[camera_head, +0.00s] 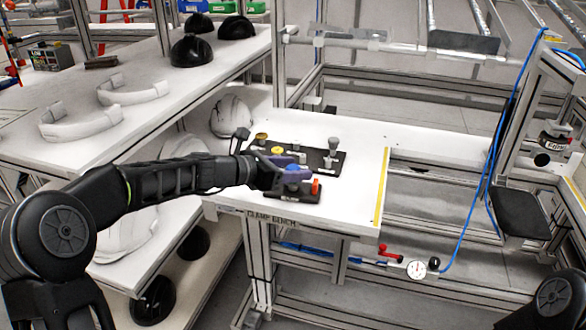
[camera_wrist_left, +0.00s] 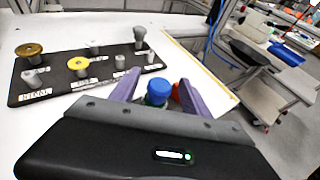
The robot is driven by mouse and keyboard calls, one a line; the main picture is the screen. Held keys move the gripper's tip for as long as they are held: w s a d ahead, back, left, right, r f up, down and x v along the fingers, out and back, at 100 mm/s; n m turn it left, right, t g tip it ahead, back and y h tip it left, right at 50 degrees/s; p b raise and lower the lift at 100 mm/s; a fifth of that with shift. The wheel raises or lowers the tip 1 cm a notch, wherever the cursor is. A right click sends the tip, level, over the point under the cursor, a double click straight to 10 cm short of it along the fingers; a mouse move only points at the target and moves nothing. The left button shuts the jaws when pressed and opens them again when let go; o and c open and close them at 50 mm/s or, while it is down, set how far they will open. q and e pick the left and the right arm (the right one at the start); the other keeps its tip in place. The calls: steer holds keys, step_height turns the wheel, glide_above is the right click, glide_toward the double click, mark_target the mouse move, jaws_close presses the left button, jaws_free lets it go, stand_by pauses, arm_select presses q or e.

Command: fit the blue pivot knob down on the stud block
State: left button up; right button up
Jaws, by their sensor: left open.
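The blue pivot knob (camera_head: 292,168) is at the front of the white bench, over or on a small black block (camera_head: 293,195) that I take for the stud block. The left wrist view shows its blue top (camera_wrist_left: 159,86) with a green part below. An orange-red piece (camera_head: 316,187) stands right beside it on the block. My left gripper (camera_wrist_left: 157,95) is open, its purple fingers on either side of the knob, with a visible gap. The fingers and gripper body hide the knob's lower end, so I cannot tell how it sits. My right gripper is out of view.
A black board (camera_wrist_left: 85,73) with yellow and grey knobs and labels lies behind the block. The bench (camera_head: 355,170) is clear to the right, up to a yellow edge strip (camera_head: 381,188). Shelves with helmet shells (camera_head: 232,115) stand at left; a metal frame stands at right.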

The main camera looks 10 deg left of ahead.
arm_select(q)
steer(key=v, duration=0.7)
steer(key=shift+s+a, duration=0.25)
steer(key=shift+s, duration=0.05)
steer(key=shift+r, duration=0.1)
stand_by(0.5)
